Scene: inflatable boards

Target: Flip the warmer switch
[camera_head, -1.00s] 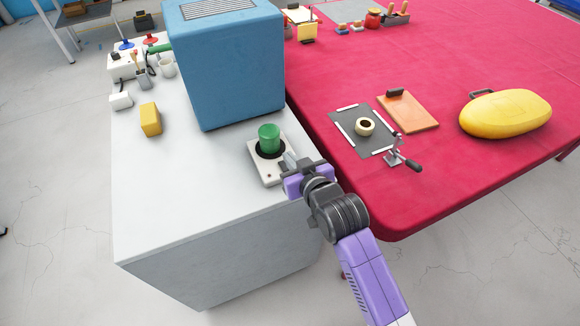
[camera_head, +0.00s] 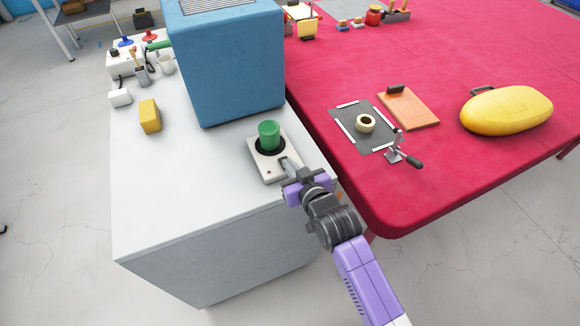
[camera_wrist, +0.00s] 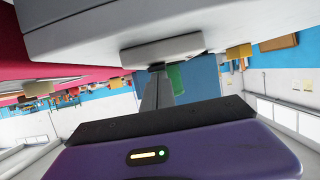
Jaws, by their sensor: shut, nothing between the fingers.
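The warmer (camera_head: 262,172) is a small pale box with a dark round plate on the white counter (camera_head: 165,205). A green cylinder (camera_head: 269,134) stands upright on the plate. A small dark dot marks the warmer's near top. My gripper (camera_head: 288,163) is shut and empty, its fingertips at the warmer's right side. In the wrist view, which is upside down, the closed fingers (camera_wrist: 157,92) reach toward the warmer (camera_wrist: 165,50). A small dark piece (camera_wrist: 156,67) is at their tips; I cannot tell whether it is the switch. Contact is unclear.
A large blue box (camera_head: 228,75) stands behind the warmer. A yellow block (camera_head: 150,116) sits to the left. The red table (camera_head: 440,180) at right holds a clamp (camera_head: 398,155), a tape roll (camera_head: 365,123) and a yellow pod (camera_head: 506,110). The counter's front left is clear.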

